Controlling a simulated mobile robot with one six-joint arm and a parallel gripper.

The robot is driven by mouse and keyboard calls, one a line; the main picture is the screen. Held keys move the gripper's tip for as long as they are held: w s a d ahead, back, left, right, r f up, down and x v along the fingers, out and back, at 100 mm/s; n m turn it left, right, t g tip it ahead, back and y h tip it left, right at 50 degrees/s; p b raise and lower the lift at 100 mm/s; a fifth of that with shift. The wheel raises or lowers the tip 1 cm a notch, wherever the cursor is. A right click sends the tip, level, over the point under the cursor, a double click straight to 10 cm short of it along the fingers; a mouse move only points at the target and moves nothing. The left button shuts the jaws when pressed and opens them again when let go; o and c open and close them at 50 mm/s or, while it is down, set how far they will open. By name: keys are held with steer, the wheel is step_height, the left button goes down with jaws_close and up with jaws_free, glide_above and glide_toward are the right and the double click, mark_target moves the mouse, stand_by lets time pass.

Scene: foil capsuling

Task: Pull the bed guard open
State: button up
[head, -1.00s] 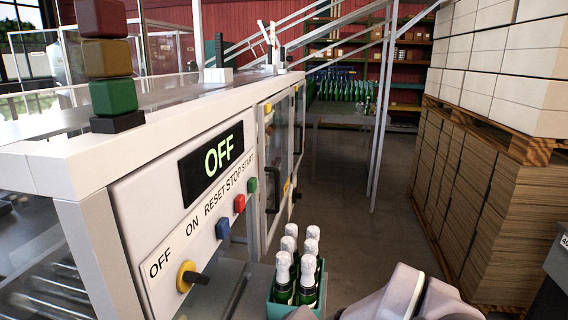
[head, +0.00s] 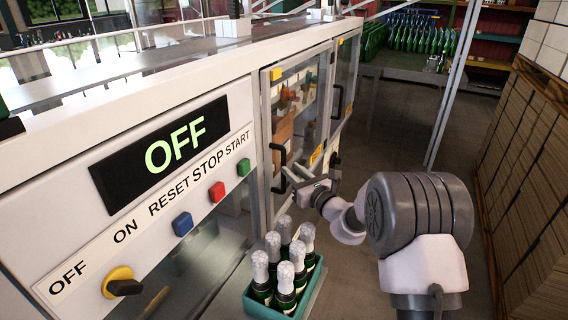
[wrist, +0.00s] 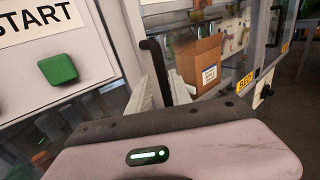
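The bed guard (head: 297,112) is a glazed door in a pale frame on the machine's side, and it appears shut. A yellow BED label (wrist: 243,82) is on its lower frame. Its black upright handle (head: 277,166) is at the near edge and also shows in the wrist view (wrist: 154,62). My gripper (head: 288,181) is at the handle's lower part. In the wrist view its two pale fingers (wrist: 158,90) are apart, with the handle showing between them. I cannot tell whether they touch it.
A green crate (head: 262,304) of foil-topped bottles stands below and in front of my gripper. The control panel reads OFF (head: 174,146). A second guard door (head: 346,75) is beyond. Stacked cardboard (head: 530,165) stands at right; the floor between is clear.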

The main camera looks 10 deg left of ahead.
mark_target(285, 162)
steer(key=x, duration=0.6)
steer(key=shift+w+b, duration=0.1)
steer(key=shift+b, duration=0.2)
jaws_close()
stand_by(1.0)
